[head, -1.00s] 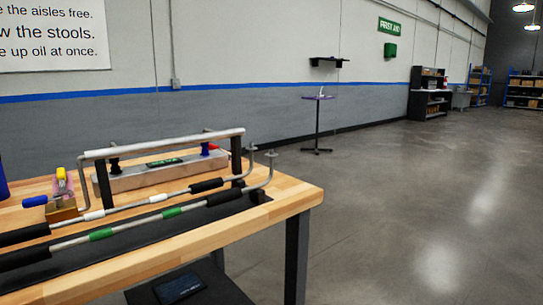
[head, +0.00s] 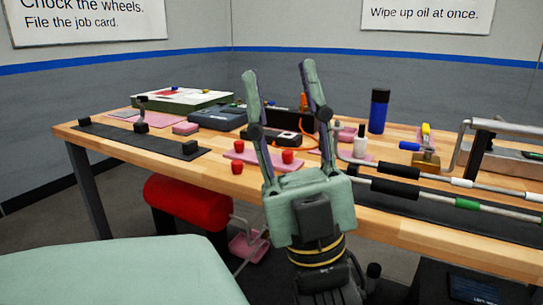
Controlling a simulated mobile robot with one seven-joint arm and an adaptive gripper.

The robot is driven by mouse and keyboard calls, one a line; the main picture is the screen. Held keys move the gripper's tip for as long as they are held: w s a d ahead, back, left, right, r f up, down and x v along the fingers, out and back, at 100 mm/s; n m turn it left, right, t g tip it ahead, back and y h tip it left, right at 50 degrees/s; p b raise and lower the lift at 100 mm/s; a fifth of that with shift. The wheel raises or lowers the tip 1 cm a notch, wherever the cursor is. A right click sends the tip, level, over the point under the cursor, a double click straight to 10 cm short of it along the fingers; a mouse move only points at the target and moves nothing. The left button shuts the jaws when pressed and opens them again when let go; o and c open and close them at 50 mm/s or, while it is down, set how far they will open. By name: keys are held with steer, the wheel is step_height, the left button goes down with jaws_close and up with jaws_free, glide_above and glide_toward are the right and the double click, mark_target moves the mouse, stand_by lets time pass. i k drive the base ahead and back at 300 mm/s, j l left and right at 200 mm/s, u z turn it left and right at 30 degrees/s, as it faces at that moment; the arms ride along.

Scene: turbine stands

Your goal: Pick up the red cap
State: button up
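Three small red caps show in the head view. One red cap (head: 287,157) appears between my gripper's fingers in the picture. A second red cap (head: 239,146) is just to the left, and a third red cap (head: 237,168) is nearest the table's front edge. They are on or beside a pink mat (head: 262,156), partly hidden by my left finger. My gripper (head: 278,72) is raised in front of the table with its two fingers spread wide and nothing held. I cannot tell its exact distance from the caps.
The wooden workbench (head: 115,115) carries a black mat (head: 160,146), a blue case (head: 216,117), a blue bottle (head: 378,110) and a white bottle (head: 360,145) close right of my gripper. Metal rods (head: 500,190) lie further right. A red tank (head: 187,203) is below the bench.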

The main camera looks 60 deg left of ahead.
mark_target(287, 155)
steer(key=u, duration=1.65)
steer(key=l+u, duration=0.1)
steer(key=l, duration=0.5)
steer(key=k+l, duration=0.15)
steer(key=l, duration=0.4)
steer(key=i, duration=0.95)
steer(key=j+u, duration=0.05)
